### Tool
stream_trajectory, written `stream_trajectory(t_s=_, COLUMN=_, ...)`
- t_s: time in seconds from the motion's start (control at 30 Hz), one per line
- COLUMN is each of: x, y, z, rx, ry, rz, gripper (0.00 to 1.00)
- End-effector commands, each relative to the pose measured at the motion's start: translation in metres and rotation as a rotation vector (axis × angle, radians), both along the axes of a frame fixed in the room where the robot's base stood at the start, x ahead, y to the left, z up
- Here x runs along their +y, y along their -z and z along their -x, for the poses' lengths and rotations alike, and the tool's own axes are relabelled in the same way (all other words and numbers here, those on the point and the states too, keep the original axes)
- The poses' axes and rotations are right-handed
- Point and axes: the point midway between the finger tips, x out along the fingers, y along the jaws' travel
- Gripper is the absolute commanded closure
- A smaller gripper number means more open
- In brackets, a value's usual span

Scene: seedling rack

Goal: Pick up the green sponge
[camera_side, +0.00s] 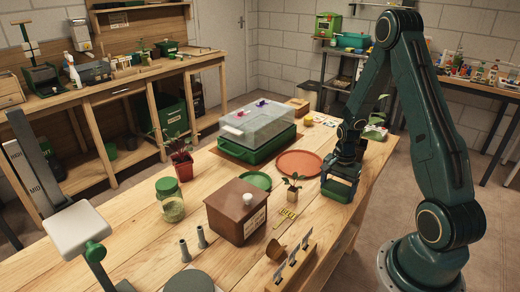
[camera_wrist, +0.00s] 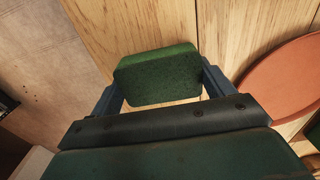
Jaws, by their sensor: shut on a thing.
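The green sponge (camera_wrist: 158,76) is a block with a lighter green top edge and a darker, speckled face. In the wrist view it sits between the two fingers of my gripper (camera_wrist: 160,88), with one finger at each end. In the side view my gripper (camera_side: 339,181) points down near the table's right edge, and the green sponge (camera_side: 337,191) shows low between its fingers. My gripper is shut on the sponge. I cannot tell whether the sponge touches the table or is just above it.
A small potted seedling (camera_side: 292,188), a green saucer (camera_side: 257,181) and a brown box (camera_side: 236,211) stand further left. The lidded green propagator (camera_side: 257,145) is behind. The table's right edge is close.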

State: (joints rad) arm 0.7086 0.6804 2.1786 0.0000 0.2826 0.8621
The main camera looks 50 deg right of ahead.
Motion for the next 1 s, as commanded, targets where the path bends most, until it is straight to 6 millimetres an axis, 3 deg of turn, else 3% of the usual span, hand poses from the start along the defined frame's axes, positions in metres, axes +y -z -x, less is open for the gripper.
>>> stream_trajectory(t_s=0.33, x=0.000, y=-0.003, z=0.000, rx=0.000, ry=0.000, rz=0.000, gripper=0.40)
stream_trajectory(t_s=0.57, x=-0.001, y=-0.018, z=-0.001, rx=-0.002, ry=0.000, rz=0.002, gripper=0.40)
stream_trajectory(t_s=0.77, x=-0.001, y=-0.043, z=-0.001, rx=-0.003, ry=0.000, rz=0.003, gripper=0.40)
stream_trajectory(t_s=1.0, x=-0.001, y=-0.086, z=-0.001, rx=-0.005, ry=0.000, rz=0.004, gripper=0.40)
